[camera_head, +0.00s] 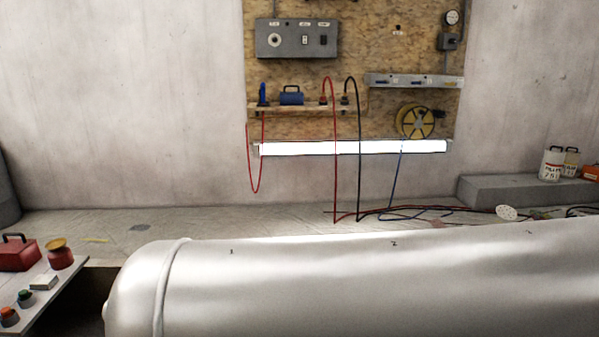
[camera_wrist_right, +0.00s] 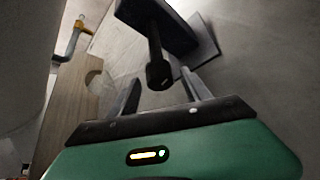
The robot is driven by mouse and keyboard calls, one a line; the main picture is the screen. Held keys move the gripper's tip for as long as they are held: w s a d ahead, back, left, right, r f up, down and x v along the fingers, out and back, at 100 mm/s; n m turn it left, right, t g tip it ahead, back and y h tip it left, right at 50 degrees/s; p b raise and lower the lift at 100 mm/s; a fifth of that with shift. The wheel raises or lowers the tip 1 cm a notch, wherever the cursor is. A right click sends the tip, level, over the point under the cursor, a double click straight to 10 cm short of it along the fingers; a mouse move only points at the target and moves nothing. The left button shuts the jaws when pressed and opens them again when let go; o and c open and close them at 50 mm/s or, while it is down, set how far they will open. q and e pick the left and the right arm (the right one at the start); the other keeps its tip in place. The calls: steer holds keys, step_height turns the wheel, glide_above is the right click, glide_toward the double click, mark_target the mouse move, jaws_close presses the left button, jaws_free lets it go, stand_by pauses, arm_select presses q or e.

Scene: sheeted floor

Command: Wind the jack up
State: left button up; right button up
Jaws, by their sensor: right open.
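In the right wrist view, a dark jack (camera_wrist_right: 165,22) with a blocky upper part stands over a flat grey plate (camera_wrist_right: 205,50). A dark stem with a thick faceted end (camera_wrist_right: 159,74), which looks like its winding handle, points toward my right gripper (camera_wrist_right: 161,86). The gripper is open, with one finger on each side of that end. I cannot tell whether either finger touches it. The jack does not show in the head view, where a large silver cylinder (camera_head: 350,280) fills the foreground. My left gripper is in neither view.
In the head view, a bench (camera_head: 45,300) with a red box (camera_head: 18,254) stands left. Cables (camera_head: 400,211) lie behind the cylinder.

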steer(key=n+h+p, duration=0.2)
steer(key=h+p, duration=0.1)
steer(key=n+h+p, duration=0.3)
steer(key=a+n+h+p, duration=0.1)
steer(key=n+h+p, duration=0.1)
steer(key=h+p, duration=0.1)
steer(key=shift+f+n+t+p, duration=0.1)
steer(key=shift+n+t+p, duration=0.2)
steer(key=shift+p, duration=0.15)
steer(key=c, duration=1.2)
steer(key=shift+d+m+y, duration=0.2)
steer(key=shift+m+y, duration=0.1)
steer(key=shift+m, duration=0.1)
jaws_close()
steer(key=m+y+b, duration=0.2)
steer(key=y, duration=0.1)
steer(key=m+y+b, duration=0.2)
steer(key=b, duration=0.1)
steer(key=m+y+b, duration=0.3)
steer(key=shift+d+y, duration=0.3)
steer(key=o, duration=1.2)
jaws_free()
steer(key=shift+r, duration=0.2)
steer(key=shift+f, duration=0.1)
